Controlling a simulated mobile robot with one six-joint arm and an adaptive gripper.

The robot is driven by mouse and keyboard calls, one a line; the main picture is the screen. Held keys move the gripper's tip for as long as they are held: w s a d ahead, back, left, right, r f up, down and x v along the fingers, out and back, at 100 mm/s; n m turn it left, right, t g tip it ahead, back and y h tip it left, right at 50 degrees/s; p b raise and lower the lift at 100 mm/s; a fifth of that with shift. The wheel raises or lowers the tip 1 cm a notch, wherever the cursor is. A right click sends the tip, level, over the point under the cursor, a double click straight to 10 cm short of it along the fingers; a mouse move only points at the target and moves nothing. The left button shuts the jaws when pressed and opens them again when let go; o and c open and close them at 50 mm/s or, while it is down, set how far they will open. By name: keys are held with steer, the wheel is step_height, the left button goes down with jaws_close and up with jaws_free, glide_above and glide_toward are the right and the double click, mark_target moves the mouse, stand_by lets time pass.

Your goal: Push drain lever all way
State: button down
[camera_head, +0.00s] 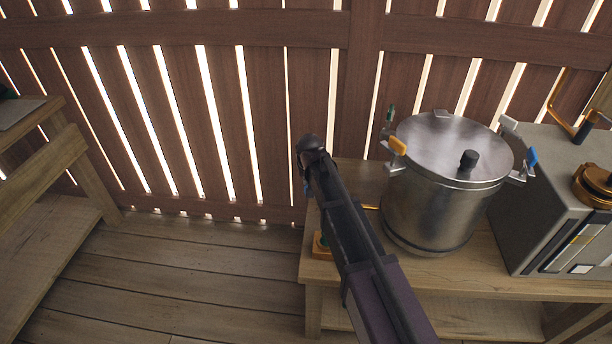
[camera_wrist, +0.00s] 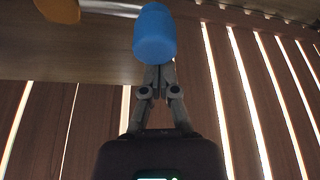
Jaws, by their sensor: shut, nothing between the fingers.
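A blue rounded handle (camera_wrist: 155,33), which looks like the drain lever's grip, stands right at my fingertips in the wrist view. My gripper (camera_wrist: 158,72) is shut and empty, its tips just below the handle and partly covered by it. I cannot tell whether they touch. In the head view a brass pipe (camera_head: 371,207) runs left from the steel pot (camera_head: 425,212) and passes behind my dark arm. A small blue bit (camera_head: 306,188) shows at the arm's left edge, likely the same handle. The gripper itself is hidden there.
The lidded pot stands on a wooden bench (camera_head: 470,270) with a grey box (camera_head: 545,190) to its right. A small wooden block (camera_head: 320,246) sits at the bench's left end. A slatted wall (camera_head: 200,110) is close behind. The floor to the left is clear.

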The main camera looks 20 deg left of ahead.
steer(key=shift+s, duration=0.2)
steer(key=shift+s+d, duration=0.3)
steer(key=shift+s, duration=0.25)
stand_by(0.3)
steer(key=w+a, duration=0.2)
steer(key=w, duration=0.2)
steer(key=p+v, duration=0.9)
steer(key=v, duration=0.1)
stand_by(0.4)
steer(key=shift+s, duration=0.15)
stand_by(0.5)
